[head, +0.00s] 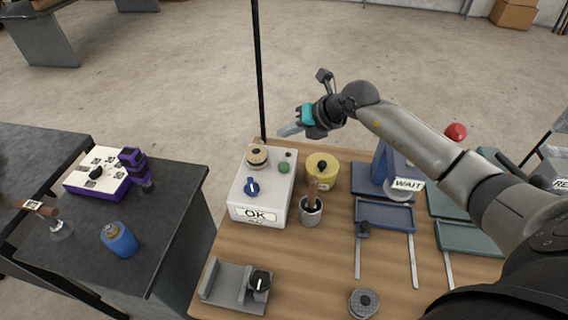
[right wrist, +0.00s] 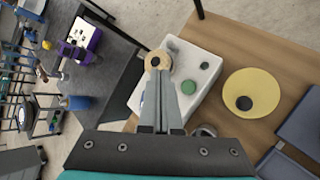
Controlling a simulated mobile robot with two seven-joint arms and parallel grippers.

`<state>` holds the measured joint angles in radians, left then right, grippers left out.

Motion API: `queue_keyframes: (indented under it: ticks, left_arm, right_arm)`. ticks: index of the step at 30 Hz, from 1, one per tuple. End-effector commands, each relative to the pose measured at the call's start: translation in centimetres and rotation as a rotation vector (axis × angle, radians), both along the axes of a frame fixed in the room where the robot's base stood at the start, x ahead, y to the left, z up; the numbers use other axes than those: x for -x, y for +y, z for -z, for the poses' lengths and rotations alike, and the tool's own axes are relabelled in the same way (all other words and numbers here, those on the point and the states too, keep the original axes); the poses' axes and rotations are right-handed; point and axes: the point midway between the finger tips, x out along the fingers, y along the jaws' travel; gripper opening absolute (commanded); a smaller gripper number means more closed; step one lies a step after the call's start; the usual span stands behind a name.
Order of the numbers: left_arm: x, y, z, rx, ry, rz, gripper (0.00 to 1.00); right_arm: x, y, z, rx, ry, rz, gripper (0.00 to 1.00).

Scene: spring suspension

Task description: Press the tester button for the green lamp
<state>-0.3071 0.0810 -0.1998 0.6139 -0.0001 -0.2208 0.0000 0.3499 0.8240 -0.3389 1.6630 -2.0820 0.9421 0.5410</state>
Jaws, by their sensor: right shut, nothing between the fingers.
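The tester is a white box (head: 275,204) with an "OK" label on its front, at the back left of the wooden table. I cannot tell which part is lamp or button. My right gripper (head: 285,132) is shut and empty, above and behind the box. In the right wrist view its fingertips (right wrist: 167,77) overlap the tan piece (right wrist: 158,60), left of the green dome (right wrist: 188,87); contact is unclear. My left gripper is out of view.
A yellow cylinder (head: 322,171) and a cup with a wooden-handled tool (head: 311,211) stand right of the box. A dark post (head: 258,70) rises behind it. Blue (head: 384,215) and green trays lie further right. A dark side table (head: 184,200) stands left.

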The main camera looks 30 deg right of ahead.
Motion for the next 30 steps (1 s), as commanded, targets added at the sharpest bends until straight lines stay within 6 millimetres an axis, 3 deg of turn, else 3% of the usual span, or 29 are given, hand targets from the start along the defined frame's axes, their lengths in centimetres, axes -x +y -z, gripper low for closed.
queue_keyframes:
  ticks: [8, 22, 30]
  left_arm:
    - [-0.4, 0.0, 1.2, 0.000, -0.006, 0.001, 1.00]
    - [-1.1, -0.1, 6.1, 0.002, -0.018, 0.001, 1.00]
    - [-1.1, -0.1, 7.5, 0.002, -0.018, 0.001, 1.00]
  right_arm:
    - [0.0, 0.0, 1.3, -0.001, 0.000, -0.001, 0.00]
    - [0.0, 0.0, 6.5, -0.001, 0.000, -0.001, 0.00]
    - [0.0, 0.0, 8.8, -0.001, 0.001, 0.000, 0.00]
